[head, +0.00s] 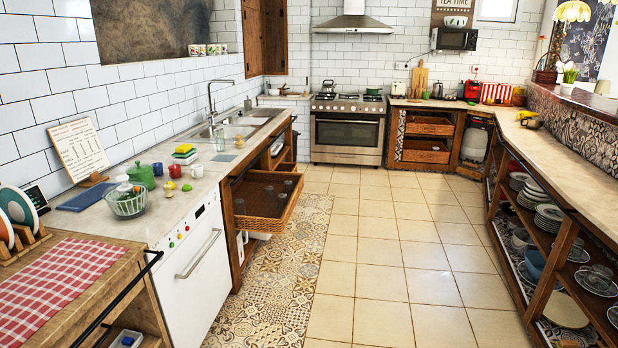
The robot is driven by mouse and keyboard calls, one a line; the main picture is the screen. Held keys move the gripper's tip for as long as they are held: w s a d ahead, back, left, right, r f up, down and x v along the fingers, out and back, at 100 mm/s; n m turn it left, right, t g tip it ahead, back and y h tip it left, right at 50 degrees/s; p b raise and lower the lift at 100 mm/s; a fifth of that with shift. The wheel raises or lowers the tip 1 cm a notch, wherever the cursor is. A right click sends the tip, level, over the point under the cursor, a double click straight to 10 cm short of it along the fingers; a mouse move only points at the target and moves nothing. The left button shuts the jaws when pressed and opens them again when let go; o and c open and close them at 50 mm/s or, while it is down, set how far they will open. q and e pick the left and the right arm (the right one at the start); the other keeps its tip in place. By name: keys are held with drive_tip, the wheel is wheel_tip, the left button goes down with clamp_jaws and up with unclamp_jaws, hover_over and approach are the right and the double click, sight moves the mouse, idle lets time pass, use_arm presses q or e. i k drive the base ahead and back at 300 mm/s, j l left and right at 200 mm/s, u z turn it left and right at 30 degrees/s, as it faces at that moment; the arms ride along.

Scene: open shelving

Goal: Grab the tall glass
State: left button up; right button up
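Several small dark or clear glass-like items (287,186) stand in a pulled-out wicker drawer (262,224) under the left counter. They are too small to tell which is a tall glass. Clear glassware (598,275) also sits on the open shelving at the right, near the front edge of the picture; its height is hard to judge. Neither of my grippers is in view, and nothing is seen being held.
The tiled floor (370,262) is clear up to the oven (347,136). The open drawer juts out from the left counter, past a white dishwasher (193,272). The right shelving (535,240) holds stacked plates (549,214) and bowls.

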sight(219, 139)
drive_tip(key=i, duration=2.2)
drive_tip(key=i+u, duration=0.2)
drive_tip(key=i, duration=0.35)
drive_tip(key=i+l+u, duration=0.2)
drive_tip(key=i, duration=0.35)
drive_tip(key=i+l+u, duration=0.2)
drive_tip(key=i, duration=0.35)
drive_tip(key=l, duration=0.1)
